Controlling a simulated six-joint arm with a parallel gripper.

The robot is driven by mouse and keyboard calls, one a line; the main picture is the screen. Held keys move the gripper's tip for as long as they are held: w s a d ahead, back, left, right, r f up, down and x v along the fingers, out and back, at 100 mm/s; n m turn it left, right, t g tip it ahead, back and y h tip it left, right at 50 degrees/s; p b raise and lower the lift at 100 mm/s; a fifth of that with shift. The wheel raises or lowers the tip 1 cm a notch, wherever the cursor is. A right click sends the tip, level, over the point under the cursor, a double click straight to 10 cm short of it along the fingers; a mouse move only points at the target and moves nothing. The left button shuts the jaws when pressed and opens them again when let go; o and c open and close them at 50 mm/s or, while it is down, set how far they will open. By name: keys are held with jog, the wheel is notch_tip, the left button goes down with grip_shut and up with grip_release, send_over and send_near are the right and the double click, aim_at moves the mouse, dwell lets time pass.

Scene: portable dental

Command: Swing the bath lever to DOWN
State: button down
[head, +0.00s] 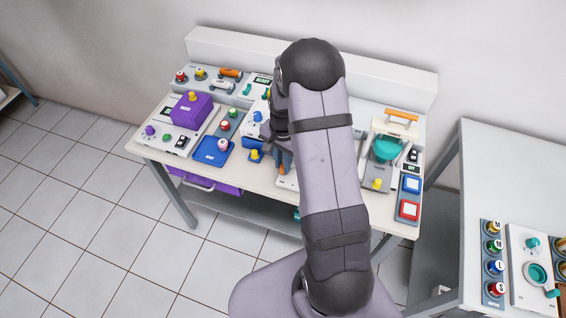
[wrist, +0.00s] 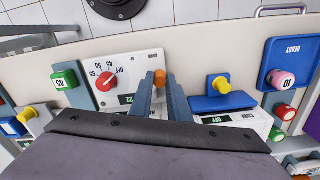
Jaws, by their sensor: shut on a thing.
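In the wrist view my gripper (wrist: 162,84) is shut on an orange knob (wrist: 159,77), which shows between its fingertips. I take this to be the bath lever's handle. In the head view my arm covers most of this panel (head: 286,183), and only a bit of orange (head: 284,169) shows beside the gripper (head: 276,150).
A green block (wrist: 64,79) sits left of the dial in the wrist view. A blue holder with a yellow knob (wrist: 220,85) and a blue READY tray (wrist: 286,65) lie to the right. The table's front strip (head: 220,185) is bare. Other devices crowd the table.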

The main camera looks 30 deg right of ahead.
jog(key=shift+w, duration=0.15)
jog(key=c, duration=1.7)
grip_release()
jog(key=shift+o, duration=0.2)
jog(key=shift+r, duration=0.15)
jog(key=shift+r+b, duration=1.15)
jog(key=shift+r, duration=2.4)
